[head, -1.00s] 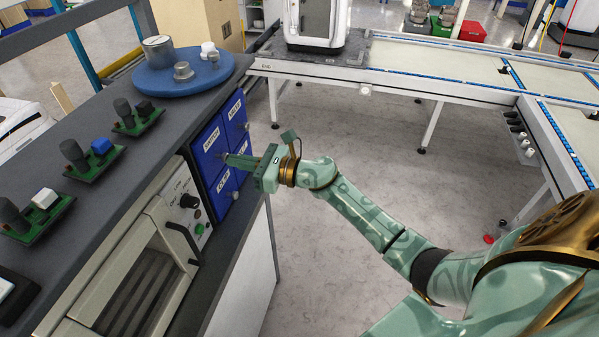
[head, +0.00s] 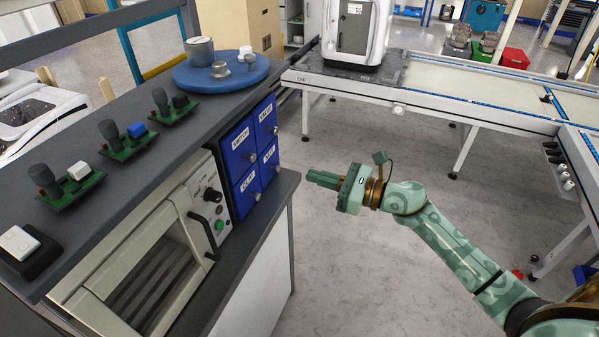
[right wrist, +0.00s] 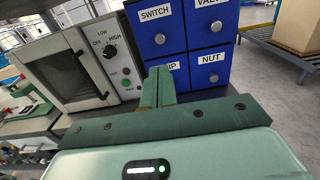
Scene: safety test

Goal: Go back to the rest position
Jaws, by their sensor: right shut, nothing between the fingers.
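My right gripper (head: 322,180) is shut and empty. It hangs over the floor to the right of the workbench, apart from the blue drawer cabinet (head: 240,152). In the right wrist view my shut fingers (right wrist: 158,88) stand in front of the blue drawers (right wrist: 211,38), partly hiding the lower left one. The drawers are labelled, among them "SWITCH" and "NUT", and look closed. My left gripper is not in view.
The workbench (head: 95,192) on the left carries an oven (head: 150,262), green circuit boards (head: 127,142) and a blue round stand (head: 190,77) with metal parts. A conveyor (head: 470,84) runs along the back right. The floor (head: 340,265) between them is clear.

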